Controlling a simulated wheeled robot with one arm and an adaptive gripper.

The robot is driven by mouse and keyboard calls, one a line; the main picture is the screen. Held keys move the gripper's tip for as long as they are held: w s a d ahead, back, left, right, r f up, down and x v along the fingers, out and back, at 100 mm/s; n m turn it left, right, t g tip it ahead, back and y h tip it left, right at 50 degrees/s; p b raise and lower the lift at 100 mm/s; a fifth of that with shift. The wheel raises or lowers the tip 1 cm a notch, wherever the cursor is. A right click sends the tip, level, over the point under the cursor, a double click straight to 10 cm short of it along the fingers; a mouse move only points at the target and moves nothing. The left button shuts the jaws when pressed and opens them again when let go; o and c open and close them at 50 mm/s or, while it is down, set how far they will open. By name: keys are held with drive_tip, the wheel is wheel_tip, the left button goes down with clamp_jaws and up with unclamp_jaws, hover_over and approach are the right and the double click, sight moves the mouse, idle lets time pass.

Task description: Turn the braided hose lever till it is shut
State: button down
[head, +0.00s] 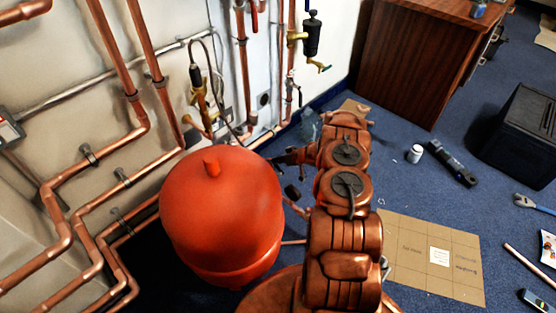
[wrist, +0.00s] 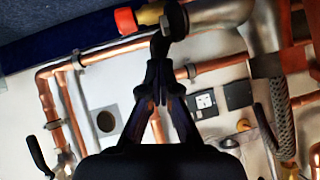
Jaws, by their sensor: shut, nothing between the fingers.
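My gripper (wrist: 160,75) is shut with nothing between its fingers. Its tips are at the end of a black lever (wrist: 160,46) on a valve with a brass part and a red collar; I cannot tell whether they touch. The grey braided hose (wrist: 281,118) hangs at the right of the wrist view, and I cannot tell for sure that this lever belongs to it. In the head view my gripper (head: 284,158) is low by the wall, right of the red tank, and the lever is not clear there.
A red tank (head: 220,220) stands close left of my arm. Copper pipes (head: 100,155) line the wall, and sockets (wrist: 205,102) sit behind the gripper. Cardboard (head: 425,262), a white jar (head: 415,154) and a dark tool (head: 451,163) lie on the blue carpet. A wooden cabinet (head: 410,60) stands behind.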

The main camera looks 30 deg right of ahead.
drive_tip(key=shift+r, duration=0.1)
drive_tip(key=s+d+r+p, duration=0.3)
drive_tip(key=s+r, duration=0.3)
drive_tip(key=r, duration=0.4)
drive_tip(key=shift+s+d+r, duration=0.2)
drive_tip(key=shift+d+r, duration=0.1)
drive_tip(key=shift+d, duration=0.3)
